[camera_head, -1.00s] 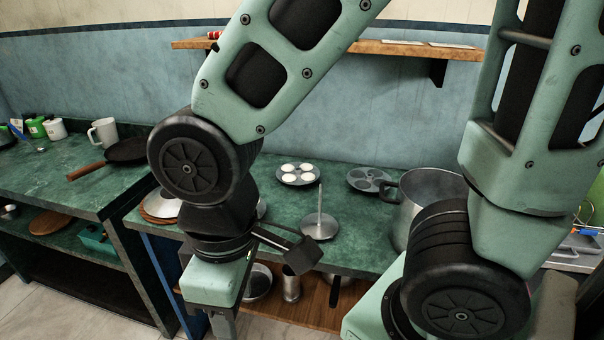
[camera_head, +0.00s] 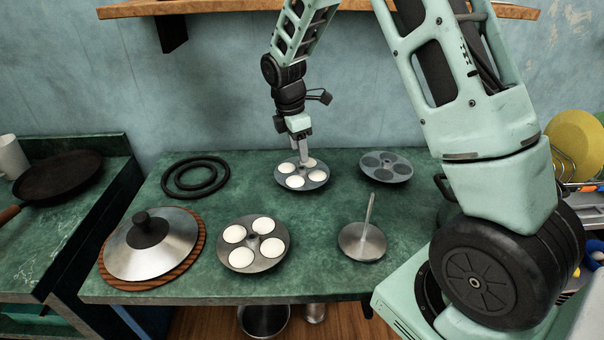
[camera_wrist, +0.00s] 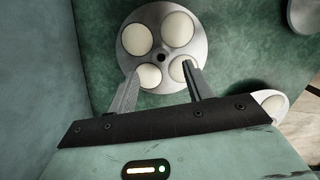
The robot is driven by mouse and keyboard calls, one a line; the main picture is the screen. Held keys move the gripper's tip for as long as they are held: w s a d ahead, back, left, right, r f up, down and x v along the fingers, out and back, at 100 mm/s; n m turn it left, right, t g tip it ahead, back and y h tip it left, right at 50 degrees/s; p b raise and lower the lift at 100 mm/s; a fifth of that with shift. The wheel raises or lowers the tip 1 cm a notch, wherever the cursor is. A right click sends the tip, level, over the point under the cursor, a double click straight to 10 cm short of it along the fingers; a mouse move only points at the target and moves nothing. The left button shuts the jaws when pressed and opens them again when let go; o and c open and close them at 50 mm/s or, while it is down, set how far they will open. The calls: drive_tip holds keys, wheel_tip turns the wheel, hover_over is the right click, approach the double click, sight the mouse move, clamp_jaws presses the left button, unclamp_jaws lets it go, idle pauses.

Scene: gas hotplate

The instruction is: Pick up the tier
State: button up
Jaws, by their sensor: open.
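A round grey tier with several white cakes in its cups (camera_head: 304,176) lies at the back middle of the green counter. My gripper (camera_head: 304,160) is right over its rear part, fingers pointing down, open and empty. In the wrist view the tier (camera_wrist: 157,40) lies beyond my spread fingertips (camera_wrist: 161,70), which overlap its near cakes. I cannot tell whether they touch it. A second filled tier (camera_head: 254,266) lies at the front. An empty tier (camera_head: 386,167) lies at the back right. A stand with an upright rod (camera_head: 363,242) stands at the front right.
A metal lid with a black knob (camera_head: 150,250) sits on a wooden board at the front left. Black rings (camera_head: 195,177) lie behind it. A wall shelf (camera_head: 350,7) runs above. Bare counter (camera_head: 320,215) separates the tiers and the stand.

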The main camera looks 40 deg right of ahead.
sight(302, 169)
drive_tip(key=f, duration=0.5)
drive_tip(key=d+f, duration=0.1)
drive_tip(key=f, duration=0.1)
drive_tip(key=shift+s+f, duration=0.2)
drive_tip(key=shift+f, duration=0.1)
clamp_jaws()
